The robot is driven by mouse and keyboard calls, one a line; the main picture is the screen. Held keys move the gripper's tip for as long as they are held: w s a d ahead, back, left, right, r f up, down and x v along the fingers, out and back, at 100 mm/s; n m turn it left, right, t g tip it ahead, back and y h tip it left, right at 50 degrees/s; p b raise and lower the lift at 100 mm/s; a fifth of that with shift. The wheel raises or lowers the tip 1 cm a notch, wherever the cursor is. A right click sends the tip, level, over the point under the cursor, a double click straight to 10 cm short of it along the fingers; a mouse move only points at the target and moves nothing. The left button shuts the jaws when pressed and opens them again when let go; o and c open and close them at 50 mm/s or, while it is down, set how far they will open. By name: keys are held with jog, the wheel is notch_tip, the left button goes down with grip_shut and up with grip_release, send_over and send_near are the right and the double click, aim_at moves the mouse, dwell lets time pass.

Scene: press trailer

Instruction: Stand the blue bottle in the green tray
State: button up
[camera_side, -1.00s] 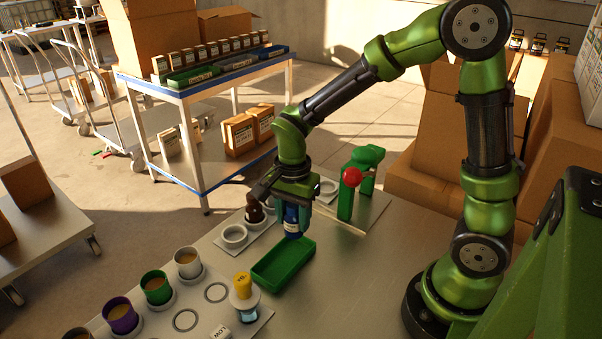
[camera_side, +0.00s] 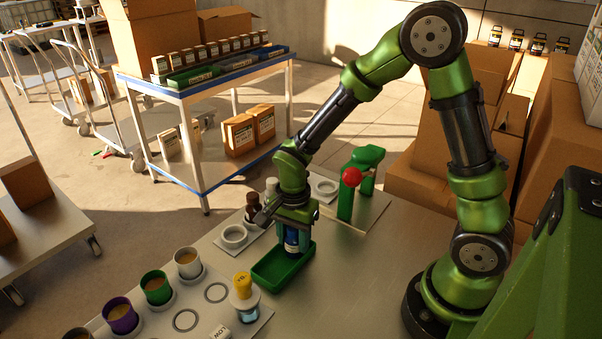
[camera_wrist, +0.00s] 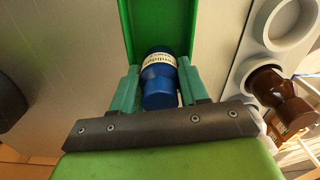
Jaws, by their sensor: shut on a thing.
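The blue bottle (camera_side: 291,240) with a white label is upright between the fingers of my gripper (camera_side: 297,228), which is shut on it. It also shows in the wrist view (camera_wrist: 159,82), held between the two green fingers (camera_wrist: 158,88). The green tray (camera_side: 268,277) lies on the metal table. The bottle is over the far end of the tray, low down. The fingers and the tray wall hide its base, so I cannot tell whether it touches the tray floor. The tray (camera_wrist: 127,28) shows beneath and beyond the bottle in the wrist view.
A brown bottle (camera_side: 252,208) stands in a holder beside an empty white ring (camera_side: 233,237). A yellow-capped bottle (camera_side: 243,296) stands near the tray's front. Several cups stand at left. A green press with a red knob (camera_side: 351,177) stands behind right.

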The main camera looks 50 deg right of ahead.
jog(key=shift+f, duration=0.45)
jog(key=o, duration=1.1)
notch_tip(320, 180, up, 12)
jog(key=shift+f, duration=0.1)
jog(key=shift+r, duration=0.75)
jog(key=shift+s+d+r+n+t+y, duration=0.15)
jog(key=shift+s+r+n+t+y, duration=0.2)
jog(key=shift+s+r+n+t, duration=1.2)
jog(key=shift+s+d+r+n+t+y, duration=0.1)
jog(key=shift+s+r+n+t+y, duration=0.2)
jog(key=shift+s+r+n+t, duration=1.2)
jog(key=shift+s+d+r+n+t+y, duration=0.15)
jog(key=shift+s+r+n+t+y, duration=0.3)
jog(key=shift+s+r+n, duration=1.95)
jog(key=shift+w+f+n, duration=0.5)
jog(key=shift+f+n, duration=0.15)
jog(key=shift+f, duration=0.15)
